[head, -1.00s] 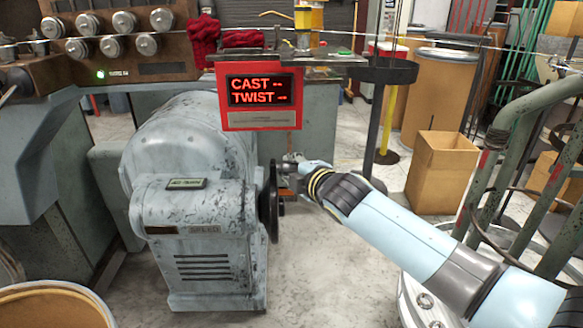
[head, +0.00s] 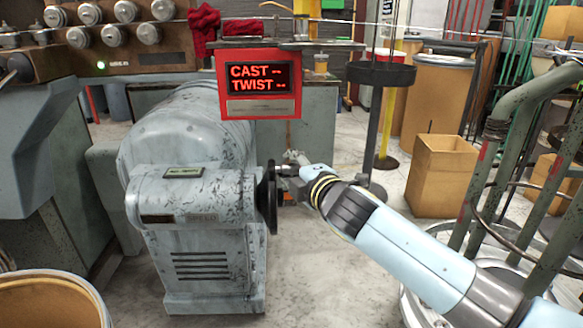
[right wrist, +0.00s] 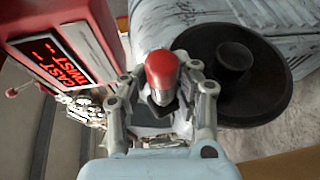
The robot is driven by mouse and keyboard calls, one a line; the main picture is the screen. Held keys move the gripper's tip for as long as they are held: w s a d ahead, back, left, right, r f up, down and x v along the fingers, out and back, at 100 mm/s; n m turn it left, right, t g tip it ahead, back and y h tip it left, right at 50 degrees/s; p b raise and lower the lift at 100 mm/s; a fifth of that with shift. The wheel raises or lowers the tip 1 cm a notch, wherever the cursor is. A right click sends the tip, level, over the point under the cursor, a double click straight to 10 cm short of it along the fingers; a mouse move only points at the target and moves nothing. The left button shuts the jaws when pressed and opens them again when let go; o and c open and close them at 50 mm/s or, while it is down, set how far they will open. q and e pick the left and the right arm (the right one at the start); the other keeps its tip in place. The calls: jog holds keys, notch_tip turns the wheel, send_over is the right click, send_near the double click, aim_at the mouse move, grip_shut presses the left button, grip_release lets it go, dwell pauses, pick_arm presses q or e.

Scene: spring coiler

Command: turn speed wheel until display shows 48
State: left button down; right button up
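The grey machine (head: 195,215) marked SPEED carries a black speed wheel (head: 271,200) on its right side, seen nearly edge-on. In the right wrist view the wheel (right wrist: 262,85) is a dark disc with a round hub. A red-tipped handle (right wrist: 163,72) stands near its rim. My right gripper (head: 289,174) is beside the wheel's upper edge. In the wrist view its fingers (right wrist: 163,88) flank the handle closely and appear shut on it. A red display (head: 259,84) reads CAST and TWIST with dashes. A small dark display (head: 184,172) on the machine is unreadable. My left gripper is out of view.
A panel with several metal knobs (head: 130,40) stands at the upper left. A round container (head: 50,305) is at the lower left. A cardboard box (head: 440,175) and green metal tubes (head: 500,150) stand to the right. Floor shows between the machine and box.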

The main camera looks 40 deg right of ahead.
jog(key=o, duration=0.3)
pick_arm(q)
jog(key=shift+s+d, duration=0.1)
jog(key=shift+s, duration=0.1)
pick_arm(e)
jog(key=shift+s, duration=0.1)
jog(key=s, duration=0.4)
jog(key=s+a+r, duration=0.1)
jog(key=s, duration=0.6)
jog(key=shift+s+a+r, duration=0.15)
jog(key=shift+s+a, duration=0.15)
jog(key=shift+a, duration=0.1)
